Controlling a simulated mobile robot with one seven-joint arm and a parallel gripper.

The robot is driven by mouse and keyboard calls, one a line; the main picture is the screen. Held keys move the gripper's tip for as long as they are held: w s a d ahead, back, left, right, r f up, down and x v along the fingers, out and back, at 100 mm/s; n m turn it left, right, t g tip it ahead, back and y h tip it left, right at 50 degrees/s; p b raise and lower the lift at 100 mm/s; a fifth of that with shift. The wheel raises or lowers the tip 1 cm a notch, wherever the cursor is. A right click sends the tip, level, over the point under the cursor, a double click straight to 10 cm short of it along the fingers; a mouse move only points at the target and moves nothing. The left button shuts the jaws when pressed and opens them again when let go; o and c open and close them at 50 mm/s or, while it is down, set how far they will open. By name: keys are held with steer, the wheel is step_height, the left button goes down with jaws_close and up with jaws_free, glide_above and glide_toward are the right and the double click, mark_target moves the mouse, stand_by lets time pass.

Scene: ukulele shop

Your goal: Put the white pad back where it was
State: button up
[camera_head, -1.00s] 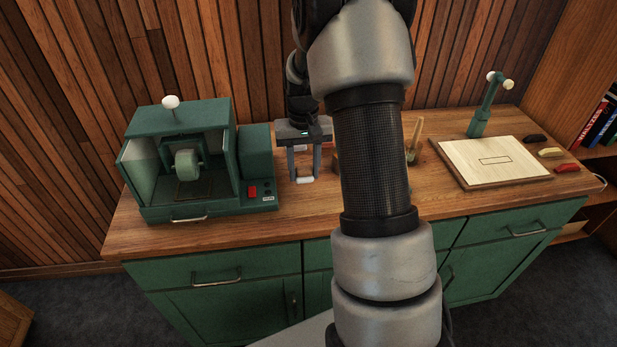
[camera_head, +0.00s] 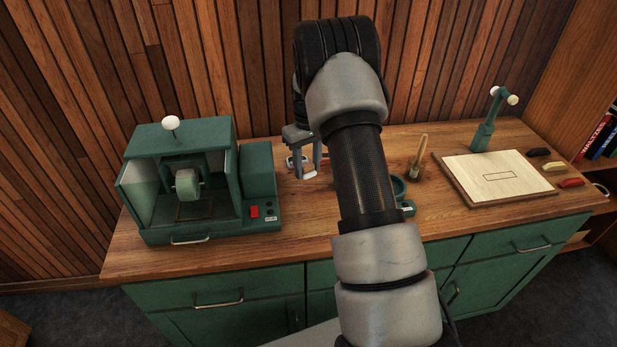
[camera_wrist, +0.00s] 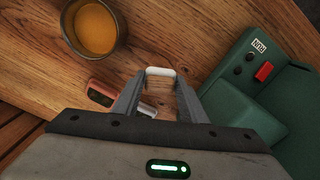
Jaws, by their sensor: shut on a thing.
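My gripper (camera_head: 306,172) is shut on the white pad (camera_head: 309,175), a small pale bar between its fingertips above the counter. In the wrist view the white pad (camera_wrist: 160,72) spans the fingertips (camera_wrist: 160,75). Below and behind it, a salmon-coloured block with a dark face (camera_wrist: 102,94) lies on the wood. Another whitish piece (camera_wrist: 147,110) shows between the fingers, partly hidden. Whether the held pad touches the counter cannot be told.
The green machine (camera_head: 257,172) with a red switch stands left of my gripper. A cup with amber contents (camera_wrist: 95,28) stands nearby. A green dish (camera_head: 399,187), a wooden-handled tool (camera_head: 418,158) and a pale board (camera_head: 490,178) are to the right. Bare counter lies in front.

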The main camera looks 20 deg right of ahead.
mark_target(308, 178)
steer(key=shift+f, duration=2.2)
steer(key=shift+f, duration=0.25)
steer(key=o, duration=1)
steer(key=shift+r, duration=0.1)
